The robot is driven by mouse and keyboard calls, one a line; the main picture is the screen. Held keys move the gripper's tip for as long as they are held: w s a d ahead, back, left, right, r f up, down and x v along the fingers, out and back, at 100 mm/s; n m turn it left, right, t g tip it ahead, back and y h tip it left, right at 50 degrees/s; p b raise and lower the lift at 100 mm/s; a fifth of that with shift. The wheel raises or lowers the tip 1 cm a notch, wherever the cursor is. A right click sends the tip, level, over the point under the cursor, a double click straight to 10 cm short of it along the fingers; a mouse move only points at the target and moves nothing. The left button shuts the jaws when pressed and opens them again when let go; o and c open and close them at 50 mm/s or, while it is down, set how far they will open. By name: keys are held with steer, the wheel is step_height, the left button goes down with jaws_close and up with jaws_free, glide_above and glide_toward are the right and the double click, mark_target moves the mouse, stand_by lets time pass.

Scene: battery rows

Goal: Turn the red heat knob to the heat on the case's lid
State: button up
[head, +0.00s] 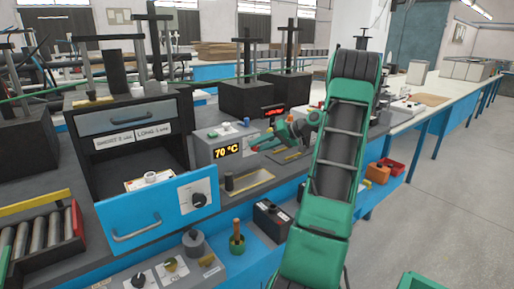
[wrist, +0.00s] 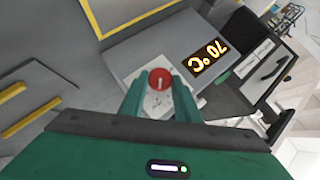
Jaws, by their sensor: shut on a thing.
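The red heat knob (wrist: 160,78) is round with a short pale mark. It sits on a pale plate on the grey heater box (head: 205,150), beside a lit display (wrist: 208,57) that reads 70 °C. My gripper (wrist: 158,88) has its two green fingers on either side of the knob, shut on it. In the head view my gripper (head: 262,143) reaches the box from the right, and the knob is not clearly seen there. I cannot make out which thing is the case, or a heat written on a lid.
A black battery (head: 272,218) stands in front on a blue surface. Black presses (head: 247,98) stand behind.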

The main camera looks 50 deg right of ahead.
stand_by(0.3)
steer(key=o, duration=1)
steer(key=v, duration=1)
steer(key=shift+s+d+r, duration=0.15)
steer(key=shift+s+d, duration=0.05)
steer(key=shift+s, duration=0.05)
